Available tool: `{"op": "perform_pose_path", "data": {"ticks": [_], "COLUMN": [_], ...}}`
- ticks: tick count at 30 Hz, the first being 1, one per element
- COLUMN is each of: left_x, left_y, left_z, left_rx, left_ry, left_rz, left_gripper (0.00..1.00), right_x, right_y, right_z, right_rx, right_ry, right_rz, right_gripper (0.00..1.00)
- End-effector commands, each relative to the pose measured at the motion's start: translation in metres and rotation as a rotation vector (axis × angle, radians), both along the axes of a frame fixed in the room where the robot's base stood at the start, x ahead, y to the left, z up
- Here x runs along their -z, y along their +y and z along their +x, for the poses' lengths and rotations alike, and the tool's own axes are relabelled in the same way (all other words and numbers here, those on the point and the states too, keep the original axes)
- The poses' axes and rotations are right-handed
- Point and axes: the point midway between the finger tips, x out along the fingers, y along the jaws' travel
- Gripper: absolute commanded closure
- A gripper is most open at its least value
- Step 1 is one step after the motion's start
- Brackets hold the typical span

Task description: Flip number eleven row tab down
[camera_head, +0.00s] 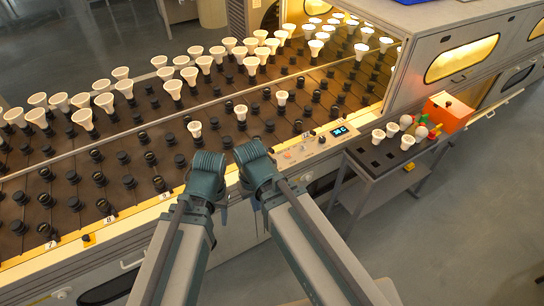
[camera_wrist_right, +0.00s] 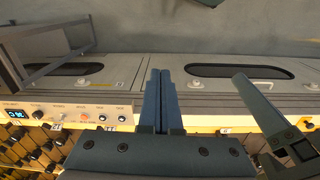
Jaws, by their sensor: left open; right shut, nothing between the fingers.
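The oven's front rail (camera_head: 130,218) carries small number labels. I can read 7 (camera_head: 52,244), 8 (camera_head: 109,219) and 9 (camera_head: 165,195). Another label (camera_head: 305,135) near the control panel is too small to read. The number eleven tab cannot be made out; my arms cover that stretch of rail. My right gripper (camera_head: 254,205) is shut and empty over the rail; its closed fingers also show in the right wrist view (camera_wrist_right: 160,78). My left gripper (camera_head: 203,207) is open and empty, just left of it at the rail.
White bulbs (camera_head: 173,88) stand in rows of dark sockets behind the rail. A control panel (camera_head: 310,146) with a lit display lies right of my arms. A side table (camera_head: 385,160) holds several bulbs and an orange box (camera_head: 447,112). A yellow piece (camera_head: 88,239) sits on the rail near label 8.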

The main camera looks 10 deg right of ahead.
Motion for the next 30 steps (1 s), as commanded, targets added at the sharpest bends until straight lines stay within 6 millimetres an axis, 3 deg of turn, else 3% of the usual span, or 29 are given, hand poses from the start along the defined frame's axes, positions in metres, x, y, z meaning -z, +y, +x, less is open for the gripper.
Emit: {"op": "perform_pose_path", "data": {"ticks": [1, 6, 11, 15, 21, 24, 30], "left_x": [0.021, 0.067, 0.106, 0.136, 0.163, 0.169, 0.172], "left_y": [0.000, 0.000, 0.000, 0.000, 0.000, 0.000, 0.000], "left_z": [0.000, 0.000, 0.000, 0.000, 0.000, 0.000, 0.000], "left_rx": [0.000, 0.000, 0.001, 0.001, 0.001, 0.001, 0.001], "left_ry": [0.000, 0.000, 0.000, 0.000, 0.000, 0.000, 0.000], "left_rz": [0.000, 0.000, 0.000, 0.000, 0.000, 0.000, 0.000], "left_gripper": [0.50, 0.50, 0.50, 0.50, 0.50, 0.50, 0.50], "right_x": [0.021, 0.058, 0.077, 0.084, 0.083, 0.081, 0.077], "right_y": [-0.004, -0.021, -0.053, -0.092, -0.144, -0.161, -0.173], "right_z": [0.012, 0.064, 0.115, 0.152, 0.183, 0.189, 0.194], "right_rx": [0.067, 0.375, 0.694, 0.952, 1.216, 1.290, 1.345], "right_ry": [-0.028, -0.155, -0.280, -0.376, -0.476, -0.504, -0.525], "right_rz": [0.045, 0.261, 0.479, 0.656, 0.844, 0.901, 0.943], "right_gripper": [1.00, 1.00, 1.00, 1.00, 1.00, 1.00, 1.00]}}
